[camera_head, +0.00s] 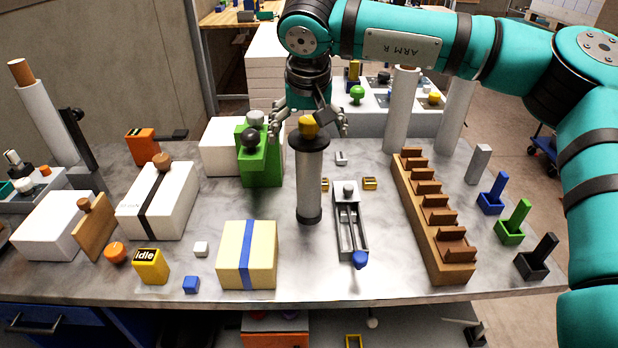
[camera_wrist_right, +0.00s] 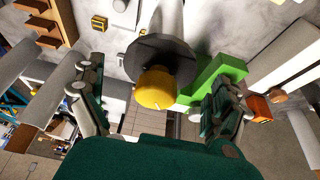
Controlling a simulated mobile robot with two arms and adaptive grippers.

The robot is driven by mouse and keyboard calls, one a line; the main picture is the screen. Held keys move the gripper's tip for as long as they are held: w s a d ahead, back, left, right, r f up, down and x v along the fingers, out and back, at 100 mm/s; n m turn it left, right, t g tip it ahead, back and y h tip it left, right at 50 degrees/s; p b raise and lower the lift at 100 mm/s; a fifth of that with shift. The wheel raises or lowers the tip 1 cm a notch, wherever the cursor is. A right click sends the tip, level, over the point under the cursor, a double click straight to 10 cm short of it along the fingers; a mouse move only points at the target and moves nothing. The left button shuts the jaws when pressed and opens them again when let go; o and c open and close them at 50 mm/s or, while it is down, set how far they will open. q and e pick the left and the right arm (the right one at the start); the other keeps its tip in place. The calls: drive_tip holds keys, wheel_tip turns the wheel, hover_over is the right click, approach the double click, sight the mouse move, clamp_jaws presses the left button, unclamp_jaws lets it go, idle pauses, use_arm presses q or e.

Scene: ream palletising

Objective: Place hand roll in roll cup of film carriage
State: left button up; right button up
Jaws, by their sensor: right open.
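The hand roll (camera_head: 309,180) stands upright on the table, a grey film cylinder with a black disc near its top, a dark base and a yellow knob. The knob also shows in the right wrist view (camera_wrist_right: 155,88). My right gripper (camera_head: 310,124) is open at the top of the roll, its fingers spread on either side of the knob. In the wrist view a gap shows between the knob and each finger. A dark upright (camera_head: 85,130) beside a tilted white roll at the far left may be the film carriage; I cannot make out its roll cup. My left gripper is out of view.
A green block (camera_head: 262,165) stands close left of the hand roll. A grey tool with a blue end (camera_head: 349,225) lies to its right, then a brown stepped rack (camera_head: 432,220). A cream ream with a blue band (camera_head: 247,254) sits in front.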

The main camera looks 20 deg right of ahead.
drive_tip(key=x, duration=0.3)
drive_tip(key=shift+w+d+f, duration=0.2)
drive_tip(key=shift+w+f, duration=0.1)
drive_tip(key=shift+r, duration=0.1)
drive_tip(key=c, duration=1.9)
